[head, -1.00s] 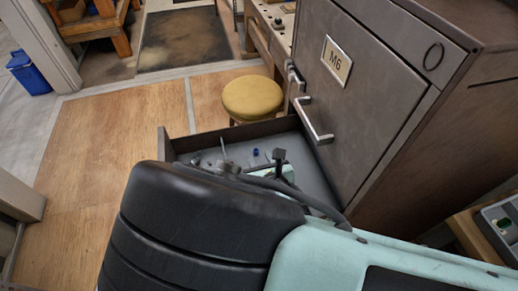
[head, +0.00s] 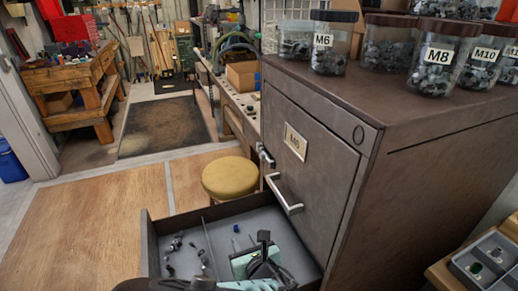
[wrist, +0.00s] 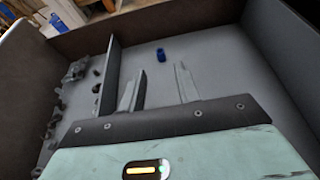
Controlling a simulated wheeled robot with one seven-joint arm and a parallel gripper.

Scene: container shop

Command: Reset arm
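My gripper (head: 262,254) is over the open drawer (head: 149,248) of the metal cabinet, partly hidden by my own arm parts at the bottom of the head view. In the wrist view my gripper (wrist: 161,76) has its two fingers apart, with nothing between them. The fingers point into the drawer's right compartment. A small blue piece (wrist: 161,54) lies ahead of the fingers on the drawer floor, apart from them; it also shows in the head view (head: 236,228).
A thin divider (wrist: 109,75) splits the drawer; several dark fittings (wrist: 75,70) lie left of it. The cabinet (head: 320,165) carries labelled jars (head: 440,70). A yellow stool (head: 229,178) stands behind the drawer. A small parts tray (head: 485,262) is at right. Wooden floor at left is clear.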

